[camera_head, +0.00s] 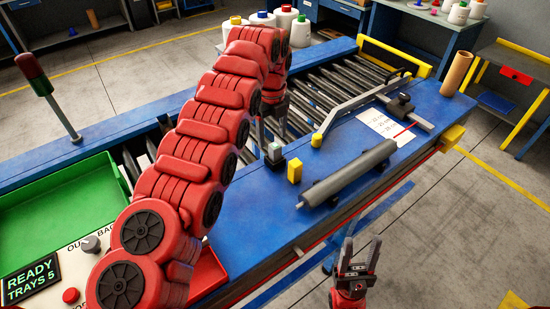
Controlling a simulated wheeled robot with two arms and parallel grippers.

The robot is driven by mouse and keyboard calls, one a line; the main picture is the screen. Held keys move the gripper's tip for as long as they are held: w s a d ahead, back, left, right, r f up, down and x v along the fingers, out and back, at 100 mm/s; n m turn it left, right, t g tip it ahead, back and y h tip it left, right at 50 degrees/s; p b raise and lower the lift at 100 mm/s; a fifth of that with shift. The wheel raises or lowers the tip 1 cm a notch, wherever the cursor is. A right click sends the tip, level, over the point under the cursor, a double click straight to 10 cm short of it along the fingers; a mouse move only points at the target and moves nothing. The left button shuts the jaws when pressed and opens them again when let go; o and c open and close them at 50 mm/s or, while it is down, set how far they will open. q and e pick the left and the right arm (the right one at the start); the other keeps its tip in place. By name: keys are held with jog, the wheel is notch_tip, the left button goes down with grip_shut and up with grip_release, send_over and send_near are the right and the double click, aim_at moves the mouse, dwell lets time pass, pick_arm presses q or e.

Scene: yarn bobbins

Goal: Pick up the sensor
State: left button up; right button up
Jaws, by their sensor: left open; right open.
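A small dark block with a pale top (274,153), which looks like the sensor, stands upright on the blue bench. A small yellow block (294,171) stands just right of it. My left gripper (273,137) points down right above the pale-topped block, with its fingers apart; whether they touch the block I cannot tell. My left arm hides part of the bench. My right gripper (358,257) is open and empty, pointing up in front of the bench's front edge, over the floor.
A grey roller (350,172) lies on supports to the right, by a white sheet (388,125) and a grey bar with yellow ends (355,105). Conveyor rollers (335,80) run behind. A green tray (60,205) is at left. A brown tube (457,73) stands far right.

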aim_at(275, 145)
pick_arm(q)
jog(key=f+p, duration=0.2)
jog(key=f, duration=0.1)
jog(key=f+p, duration=0.1)
jog(key=shift+w+d+f, duration=0.25)
jog(key=shift+d+f, duration=0.1)
jog(key=shift+f, duration=0.3)
jog(key=c, duration=0.3)
grip_shut()
